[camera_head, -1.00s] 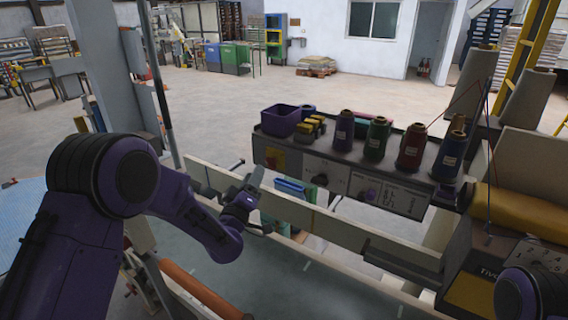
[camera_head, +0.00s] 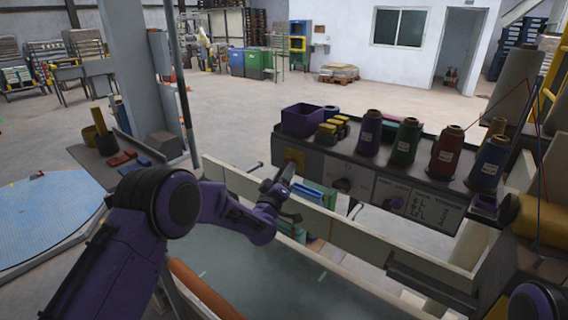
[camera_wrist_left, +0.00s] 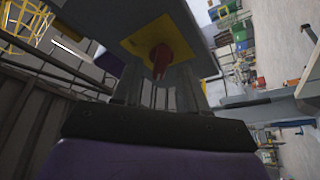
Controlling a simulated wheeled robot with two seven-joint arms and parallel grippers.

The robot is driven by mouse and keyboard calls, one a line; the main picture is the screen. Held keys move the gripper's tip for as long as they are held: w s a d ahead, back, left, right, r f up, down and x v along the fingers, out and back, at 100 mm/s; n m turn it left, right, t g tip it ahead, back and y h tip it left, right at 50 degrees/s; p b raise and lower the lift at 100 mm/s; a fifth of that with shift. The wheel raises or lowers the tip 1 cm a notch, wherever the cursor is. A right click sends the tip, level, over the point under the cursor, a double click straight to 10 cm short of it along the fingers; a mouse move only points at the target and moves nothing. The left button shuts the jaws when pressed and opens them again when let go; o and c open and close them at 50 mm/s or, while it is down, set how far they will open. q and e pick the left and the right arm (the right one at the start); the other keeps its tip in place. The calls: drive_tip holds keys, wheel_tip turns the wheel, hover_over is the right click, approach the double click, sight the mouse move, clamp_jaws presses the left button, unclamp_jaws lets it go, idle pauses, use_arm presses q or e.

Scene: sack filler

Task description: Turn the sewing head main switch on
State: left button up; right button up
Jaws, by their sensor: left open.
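The main switch is a red rotary knob (camera_wrist_left: 161,58) on a yellow plate (camera_wrist_left: 146,39), fixed to the grey control box. In the head view the yellow plate (camera_head: 293,157) is at the box's left end, and the knob is hidden there. My left gripper (camera_head: 284,176) is just in front of and slightly below the plate. In the left wrist view its grey fingers (camera_wrist_left: 158,92) point at the knob, with the jaws open and the knob just beyond the tips. I cannot tell whether they touch it. My right gripper is out of view.
Several thread cones, including a green one (camera_head: 405,143), and a purple bin (camera_head: 301,121) stand on top. A pale rail (camera_head: 340,232) runs below the box.

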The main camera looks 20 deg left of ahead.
use_arm(q)
drive_tip(key=shift+x, duration=1)
drive_tip(key=shift+f, duration=0.1)
drive_tip(key=c, duration=0.7)
drive_tip(key=shift+w+a+f+m+g+h+b, duration=0.15)
drive_tip(key=shift+m+g+h+b, duration=0.5)
drive_tip(key=shift+m+h+b, duration=2.3)
drive_tip(key=shift+s+a+r+m+g+h+b, duration=0.15)
drive_tip(key=shift+m+g+h+b, duration=0.55)
drive_tip(key=shift+m+b, duration=4.35)
drive_tip(key=shift+w+a+f+m+g+h+b, duration=0.15)
drive_tip(key=shift+m+g+h+b, duration=0.5)
drive_tip(key=shift+m+h+b, duration=2.3)
drive_tip(key=shift+c, duration=0.2)
drive_tip(key=m+y+b, duration=0.1)
drive_tip(key=m+y, duration=0.1)
drive_tip(key=m, duration=0.1)
drive_tip(key=shift+m, duration=0.35)
